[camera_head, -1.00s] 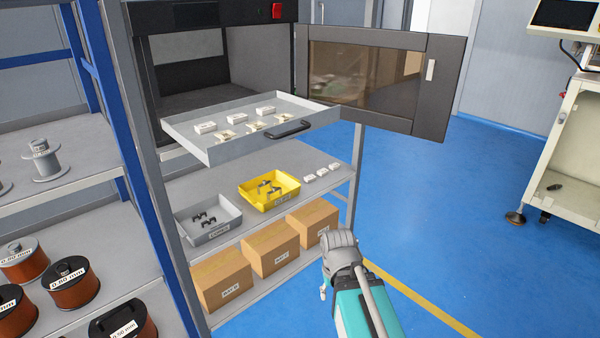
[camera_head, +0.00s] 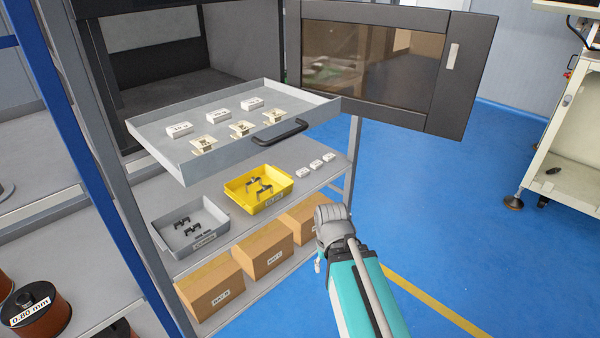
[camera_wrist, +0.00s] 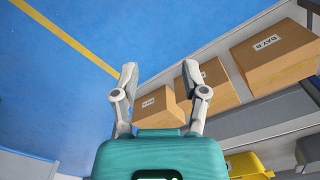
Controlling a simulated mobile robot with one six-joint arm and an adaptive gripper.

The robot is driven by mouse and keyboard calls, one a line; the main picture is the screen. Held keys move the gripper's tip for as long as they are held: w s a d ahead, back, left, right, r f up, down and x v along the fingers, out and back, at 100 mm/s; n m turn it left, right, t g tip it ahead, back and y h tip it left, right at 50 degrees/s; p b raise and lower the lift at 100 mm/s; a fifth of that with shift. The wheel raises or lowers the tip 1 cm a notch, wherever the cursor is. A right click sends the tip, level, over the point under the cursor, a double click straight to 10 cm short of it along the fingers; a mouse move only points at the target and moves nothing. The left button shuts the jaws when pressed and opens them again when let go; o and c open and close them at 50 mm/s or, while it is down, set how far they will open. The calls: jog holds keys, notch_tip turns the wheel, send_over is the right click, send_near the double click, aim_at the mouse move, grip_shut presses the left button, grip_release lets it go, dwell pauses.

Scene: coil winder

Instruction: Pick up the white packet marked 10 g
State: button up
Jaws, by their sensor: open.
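Three white packets lie in the pulled-out grey drawer (camera_head: 178,165): a left packet (camera_head: 180,130), a middle packet (camera_head: 219,115) and a right packet (camera_head: 251,103). Three smaller white pieces lie in a row on the shelf below, among them a front one (camera_head: 302,172) and a back one (camera_head: 329,157). Dark print shows on the drawer packets, but I cannot read which is marked 10 g. My gripper (camera_wrist: 159,72) is open and empty in the wrist view. In the head view it is mostly hidden behind my arm, low beside the rack and below the drawer, apart from the packets.
Three cream parts, one being the middle part (camera_head: 242,128), sit near the drawer's front by its black handle (camera_head: 280,133). The open cabinet door (camera_head: 440,85) stands right of the drawer. Below are a yellow bin (camera_head: 240,203), a grey bin (camera_head: 178,242) and cardboard boxes (camera_head: 213,287).

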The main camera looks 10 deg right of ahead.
jog(key=shift+o, duration=0.3)
jog(key=shift+o, duration=2.1)
jog(key=shift+w+f, duration=0.1)
jog(key=shift+w, duration=0.2)
jog(key=shift+o, duration=0.6)
jog(key=w+n+t+y+b, duration=0.2)
jog(key=w+n+t+y, duration=0.1)
jog(key=w, duration=0.8)
jog(key=shift+f+y, duration=0.25)
jog(key=shift+y, duration=0.05)
jog(key=w+d+r+n+t+y+b, duration=0.1)
jog(key=w+d+r+t, duration=0.1)
jog(key=w, duration=0.5)
jog(key=w+d+r+n+t+y+b, duration=0.1)
jog(key=w+d+r+t, duration=0.1)
jog(key=w, duration=0.5)
jog(key=w+d+r+n+t+y+b, duration=0.1)
jog(key=w+d+r+t, duration=0.1)
jog(key=w+d+t, duration=0.2)
jog(key=w, duration=0.3)
jog(key=shift+d+r+t, duration=0.25)
jog(key=shift+r+t, duration=0.05)
jog(key=shift+r, duration=0.05)
